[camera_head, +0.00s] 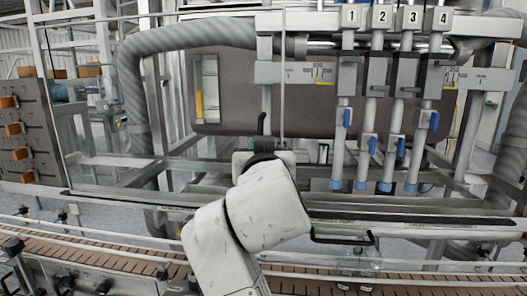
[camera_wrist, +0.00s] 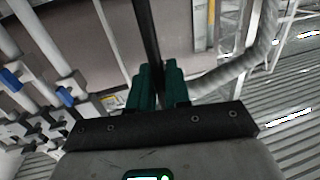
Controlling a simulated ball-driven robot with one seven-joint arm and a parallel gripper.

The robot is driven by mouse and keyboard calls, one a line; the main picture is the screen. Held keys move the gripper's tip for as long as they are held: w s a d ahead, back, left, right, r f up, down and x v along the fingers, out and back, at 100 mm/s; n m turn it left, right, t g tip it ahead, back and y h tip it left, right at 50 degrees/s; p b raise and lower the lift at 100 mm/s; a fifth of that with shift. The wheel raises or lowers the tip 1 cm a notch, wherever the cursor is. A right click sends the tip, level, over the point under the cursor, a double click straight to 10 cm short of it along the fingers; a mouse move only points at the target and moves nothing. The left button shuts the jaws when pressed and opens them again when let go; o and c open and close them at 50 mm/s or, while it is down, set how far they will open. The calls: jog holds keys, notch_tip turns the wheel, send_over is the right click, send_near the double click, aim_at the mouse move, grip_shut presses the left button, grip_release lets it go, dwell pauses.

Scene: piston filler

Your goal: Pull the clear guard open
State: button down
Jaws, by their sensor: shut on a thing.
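The clear guard is see-through and hard to make out against the machine. A lettered strip (camera_head: 345,222) runs along what looks like its lower edge, and a black handle (camera_head: 342,238) sits below that strip. My gripper (camera_head: 263,142) is up in front of the machine, left of the numbered fillers, partly hidden by my own arm. In the wrist view its green fingers (camera_wrist: 159,88) are closed around a dark straight bar (camera_wrist: 148,35). I cannot tell for certain whether this bar belongs to the guard.
Several numbered filler tubes (camera_head: 395,110) with blue tips stand right of my gripper. A thick grey hose (camera_head: 135,85) curves on the left. A brown conveyor (camera_head: 420,284) crosses the front, with clear bottles (camera_head: 358,265) on it. An orange-knobbed panel (camera_head: 25,130) stands far left.

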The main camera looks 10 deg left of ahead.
jog(key=c, duration=1.3)
grip_release()
jog(key=shift+c, duration=0.2)
jog(key=s+d+b, duration=0.2)
jog(key=s, duration=0.8)
jog(key=shift+s, duration=0.25)
jog(key=shift+d, duration=0.15)
